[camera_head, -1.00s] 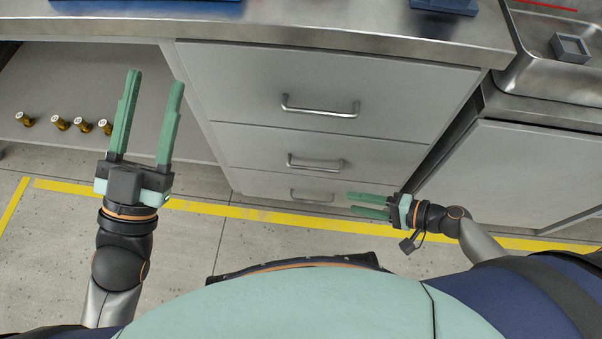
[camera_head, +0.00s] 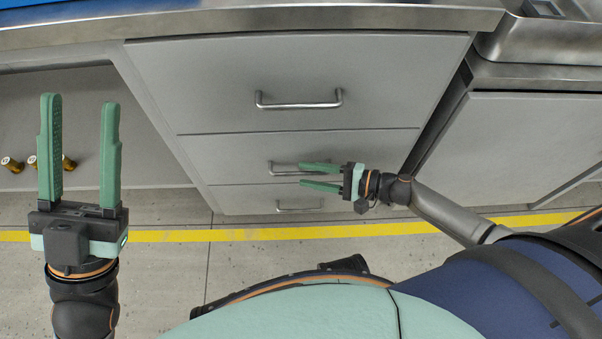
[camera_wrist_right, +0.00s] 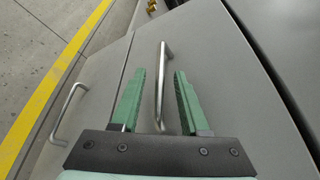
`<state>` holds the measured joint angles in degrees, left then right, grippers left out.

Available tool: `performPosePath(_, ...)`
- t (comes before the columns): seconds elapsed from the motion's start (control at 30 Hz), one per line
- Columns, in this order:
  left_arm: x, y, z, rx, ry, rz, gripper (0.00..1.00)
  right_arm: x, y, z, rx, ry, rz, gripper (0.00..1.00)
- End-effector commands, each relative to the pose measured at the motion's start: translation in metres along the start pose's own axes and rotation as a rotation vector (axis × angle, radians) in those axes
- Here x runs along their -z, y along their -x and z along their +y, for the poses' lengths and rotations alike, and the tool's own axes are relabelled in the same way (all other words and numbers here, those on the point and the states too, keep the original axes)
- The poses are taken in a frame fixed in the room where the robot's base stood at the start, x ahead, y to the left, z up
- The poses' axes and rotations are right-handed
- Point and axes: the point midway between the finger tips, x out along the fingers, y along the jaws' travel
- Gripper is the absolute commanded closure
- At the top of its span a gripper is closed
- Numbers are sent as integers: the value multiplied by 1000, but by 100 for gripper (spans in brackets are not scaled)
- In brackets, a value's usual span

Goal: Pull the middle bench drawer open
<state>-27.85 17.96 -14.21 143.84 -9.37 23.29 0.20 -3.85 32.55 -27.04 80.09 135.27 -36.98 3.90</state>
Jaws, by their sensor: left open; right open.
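The middle drawer (camera_head: 225,157) is shut in the bench's drawer stack, between a tall top drawer and a bottom drawer. Its metal bar handle (camera_head: 287,168) is partly hidden by a finger of my right gripper (camera_head: 321,176). In the right wrist view a bar handle (camera_wrist_right: 161,85) lies between the open green fingers of the right gripper (camera_wrist_right: 158,95), with gaps on both sides. I cannot tell how deep it sits between them. My left gripper (camera_head: 80,150) is open and empty, left of the drawers, in front of the open shelf bay.
The top drawer handle (camera_head: 298,102) and bottom drawer handle (camera_head: 299,206) sit above and below. Several brass fittings (camera_head: 32,162) stand on the shelf at left. A grey cabinet panel (camera_head: 510,140) is at right. A yellow floor line (camera_head: 240,235) runs before the bench.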

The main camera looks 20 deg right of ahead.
Motion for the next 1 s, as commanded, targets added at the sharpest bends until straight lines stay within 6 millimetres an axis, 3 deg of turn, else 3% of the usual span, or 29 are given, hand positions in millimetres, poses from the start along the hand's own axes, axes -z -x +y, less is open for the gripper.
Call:
performPosePath(0.2,-4,4,2,-3,-2,-3,50,0,-23,0,1,-1,-1,55)
performPosePath(0.53,-4,4,3,-4,-3,-4,50,0,-26,0,0,0,1,55)
performPosePath(0.93,-4,4,3,-4,-3,-4,50,0,-26,0,0,0,0,99)
performPosePath(1.0,-4,4,3,-4,-3,-4,50,0,-26,0,0,0,0,100)
